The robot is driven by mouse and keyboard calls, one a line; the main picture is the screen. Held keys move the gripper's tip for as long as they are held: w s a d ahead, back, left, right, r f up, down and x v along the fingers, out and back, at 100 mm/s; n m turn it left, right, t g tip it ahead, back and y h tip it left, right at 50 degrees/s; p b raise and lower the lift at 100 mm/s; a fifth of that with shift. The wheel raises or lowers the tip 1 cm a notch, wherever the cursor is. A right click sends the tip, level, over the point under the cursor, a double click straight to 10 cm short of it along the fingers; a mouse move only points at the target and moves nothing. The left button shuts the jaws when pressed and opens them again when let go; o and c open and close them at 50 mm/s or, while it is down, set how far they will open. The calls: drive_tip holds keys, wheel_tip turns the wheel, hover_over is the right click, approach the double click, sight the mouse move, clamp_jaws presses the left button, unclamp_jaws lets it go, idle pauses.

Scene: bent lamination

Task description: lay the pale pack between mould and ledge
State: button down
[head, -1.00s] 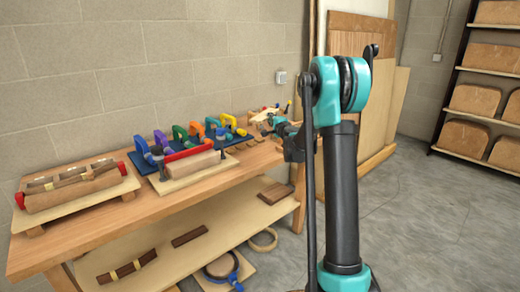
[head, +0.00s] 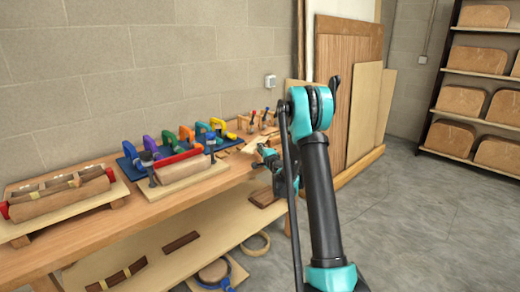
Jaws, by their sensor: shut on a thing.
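My gripper (head: 266,157) is small in the head view, at the right end of the workbench, partly hidden behind my own arm. It is shut on a small pale piece, which looks like the pale pack (head: 253,145), above the bench's right end. A pale wooden block, probably the mould (head: 192,169), lies on a board on the bench, left of my gripper and apart from it. A red bar (head: 178,159) runs along the block's far side. I cannot tell which part is the ledge.
Several coloured clamps (head: 186,136) stand on a blue mat behind the block. A second form with red ends (head: 60,197) sits at the bench's left. Small tools (head: 262,117) stand at the back right. The lower shelf (head: 215,226) holds strips and rings. Floor at right is clear.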

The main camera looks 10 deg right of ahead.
drive_tip(key=shift+f, duration=0.3)
drive_tip(key=c, duration=1.6)
unclamp_jaws()
